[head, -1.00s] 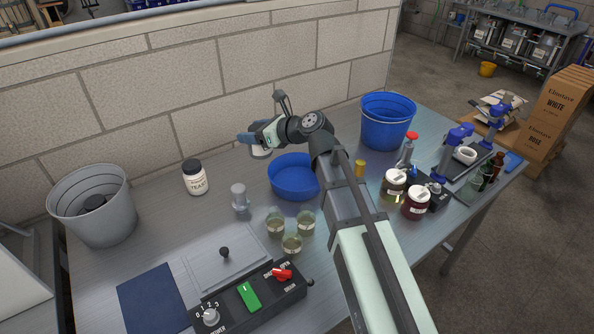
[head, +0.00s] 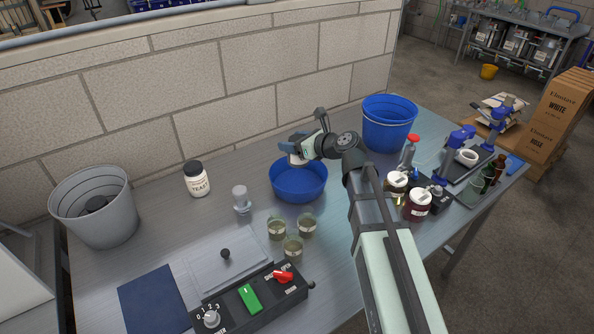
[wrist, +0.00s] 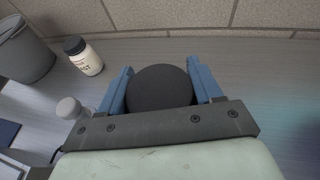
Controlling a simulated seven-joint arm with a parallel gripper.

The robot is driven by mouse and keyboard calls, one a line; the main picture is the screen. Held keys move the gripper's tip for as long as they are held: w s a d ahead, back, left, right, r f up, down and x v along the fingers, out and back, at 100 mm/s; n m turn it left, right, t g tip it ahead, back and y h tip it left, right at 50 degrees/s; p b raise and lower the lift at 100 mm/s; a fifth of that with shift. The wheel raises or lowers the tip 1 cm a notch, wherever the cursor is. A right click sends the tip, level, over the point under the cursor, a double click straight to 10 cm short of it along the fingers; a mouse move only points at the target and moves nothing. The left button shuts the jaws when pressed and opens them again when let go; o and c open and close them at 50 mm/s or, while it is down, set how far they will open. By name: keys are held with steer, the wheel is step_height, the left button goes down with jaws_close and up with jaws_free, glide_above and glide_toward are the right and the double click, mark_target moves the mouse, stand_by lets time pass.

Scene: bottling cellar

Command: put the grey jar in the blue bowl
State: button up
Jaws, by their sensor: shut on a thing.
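My gripper (head: 294,151) is shut on the grey jar (head: 297,160), which is mostly hidden by the fingers in the head view. In the wrist view, the jar's round dark top (wrist: 163,86) shows between the two blue fingers. The blue bowl (head: 299,185) stands on the table just below my gripper. In the head view the jar appears over the bowl's back rim; its exact height above it is hard to tell. The bowl is not clearly visible in the wrist view.
A white yeast jar (head: 197,180), a small clear bottle (head: 241,200) and several glass cups (head: 293,247) stand left and in front of the bowl. A blue bucket (head: 388,125) is at the back right, a grey bucket (head: 97,212) at the far left.

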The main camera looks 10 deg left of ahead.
steer(key=shift+f, duration=4.7)
steer(key=shift+f, duration=0.15)
steer(key=o, duration=1.2)
steer(key=shift+o, duration=0.2)
steer(key=shift+s+d+r, duration=0.15)
steer(key=shift+d+r, duration=0.05)
steer(key=v, duration=1.1)
steer(key=shift+d, duration=0.2)
steer(key=shift+s+r, duration=0.1)
